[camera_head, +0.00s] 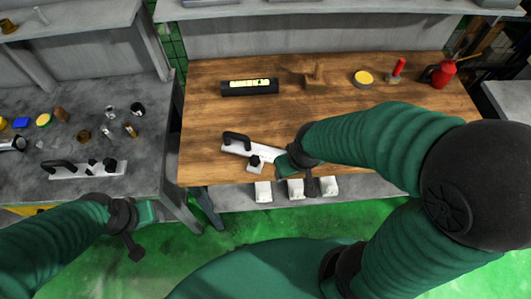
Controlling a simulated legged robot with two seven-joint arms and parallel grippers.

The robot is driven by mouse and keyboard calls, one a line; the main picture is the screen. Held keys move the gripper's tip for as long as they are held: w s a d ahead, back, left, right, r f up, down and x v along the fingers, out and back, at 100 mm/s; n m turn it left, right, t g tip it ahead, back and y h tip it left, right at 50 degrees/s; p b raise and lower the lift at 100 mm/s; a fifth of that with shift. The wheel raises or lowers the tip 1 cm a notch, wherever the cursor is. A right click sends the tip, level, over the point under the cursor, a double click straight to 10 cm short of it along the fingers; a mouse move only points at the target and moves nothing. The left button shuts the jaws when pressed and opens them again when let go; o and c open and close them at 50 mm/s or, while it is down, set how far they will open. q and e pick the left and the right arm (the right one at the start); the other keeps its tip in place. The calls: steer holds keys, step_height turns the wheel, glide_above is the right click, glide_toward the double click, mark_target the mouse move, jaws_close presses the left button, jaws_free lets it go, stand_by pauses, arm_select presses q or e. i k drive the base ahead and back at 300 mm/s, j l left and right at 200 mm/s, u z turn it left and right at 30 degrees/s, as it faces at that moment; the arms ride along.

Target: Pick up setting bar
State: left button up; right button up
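A light metal bar with a black arched handle (250,147), which looks like a setting bar, lies at the front edge of the wooden table (212,105). A similar bar with a black handle and dark knobs (85,171) lies on the grey bench at the left. My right gripper (283,164) is at the right end of the bar on the table and partly covers it. Whether it touches or grips the bar cannot be told. My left gripper (147,212) is in front of the grey bench, apart from the bar there. Its finger opening is unclear.
A dark case with yellow markings (249,88), a yellow-topped round tin (362,77), a red-handled tool (398,68) and a red oil can (440,74) stand toward the table's back. Several small parts lie on the grey bench (60,98). Pale blocks (263,192) sit below the table's front edge.

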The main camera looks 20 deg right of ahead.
mark_target(235, 143)
steer(key=j+z, duration=0.15)
steer(key=j, duration=0.45)
steer(key=j+z, duration=0.2)
steer(key=j, duration=0.45)
steer(key=k+j+z, duration=0.15)
steer(key=j, duration=0.45)
steer(key=j+z, duration=0.2)
steer(key=j, duration=0.45)
